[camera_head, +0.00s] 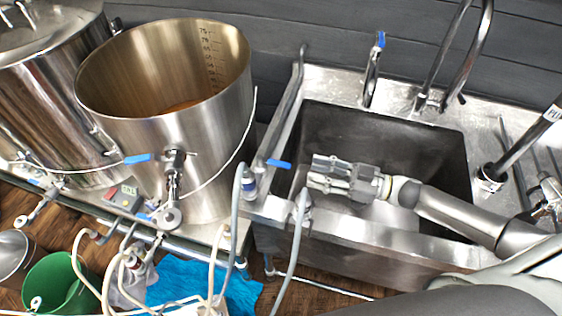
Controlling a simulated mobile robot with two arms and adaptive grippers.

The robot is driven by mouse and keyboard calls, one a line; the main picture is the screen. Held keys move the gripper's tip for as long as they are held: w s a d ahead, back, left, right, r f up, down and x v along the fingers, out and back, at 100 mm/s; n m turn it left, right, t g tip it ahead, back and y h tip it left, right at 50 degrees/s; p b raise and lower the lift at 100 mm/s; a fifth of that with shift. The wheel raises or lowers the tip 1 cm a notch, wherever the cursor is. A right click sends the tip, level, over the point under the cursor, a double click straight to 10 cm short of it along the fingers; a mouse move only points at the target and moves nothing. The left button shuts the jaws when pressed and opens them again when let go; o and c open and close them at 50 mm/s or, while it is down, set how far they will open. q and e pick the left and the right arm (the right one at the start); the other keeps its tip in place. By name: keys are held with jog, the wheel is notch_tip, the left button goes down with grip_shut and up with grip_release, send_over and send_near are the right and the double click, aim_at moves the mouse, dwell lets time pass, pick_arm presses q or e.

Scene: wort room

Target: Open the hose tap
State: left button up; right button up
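A pipe (288,98) runs down along the left side of the sink to a tap with a blue lever (280,164). The lever points to the right, over the sink's left rim. A grey hose (236,215) hangs close below this tap. My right gripper (318,174) is over the sink basin, pointing left, with its fingertips a short way right of the lever and apparently apart from it. Its fingers look close together, but I cannot tell whether they are shut. I see nothing held in it. My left gripper is not in view.
The steel sink (455,135) has another blue-handled tap (373,72) and a tall curved faucet (465,60) at its back. An open kettle (195,150) with a blue-handled valve stands left. Hoses, a green bucket (62,285) and a blue cloth (185,283) are below.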

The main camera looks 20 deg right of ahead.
aim_at(282, 163)
jog(key=p+x, duration=0.2)
jog(key=x, duration=0.7)
jog(key=shift+w+a+r, duration=0.1)
jog(key=shift+w+a, duration=0.1)
jog(key=shift+a, duration=0.15)
grip_shut()
